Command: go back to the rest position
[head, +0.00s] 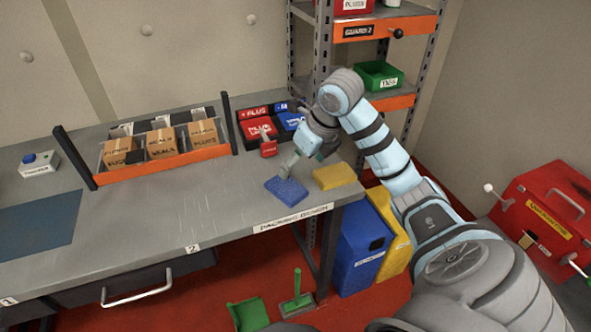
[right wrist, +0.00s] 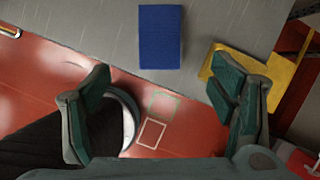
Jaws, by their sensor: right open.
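My right gripper (head: 300,156) is above the right end of the packing bench (head: 225,205), near a blue block-like pad (head: 287,190). In the right wrist view its two green-padded fingers (right wrist: 166,112) are wide apart with nothing between them. The blue pad (right wrist: 160,37) lies on the bench ahead of the fingertips there, apart from them. A yellow pad (head: 334,176) lies on the bench to the right of the blue one. My left gripper is not in view.
An orange-fronted rack (head: 168,163) with cardboard boxes and red and blue bins (head: 258,129) stand on the bench. A metal shelf (head: 415,60) is behind. Blue (head: 360,250) and yellow bins stand below. A red box (head: 545,215) is at right.

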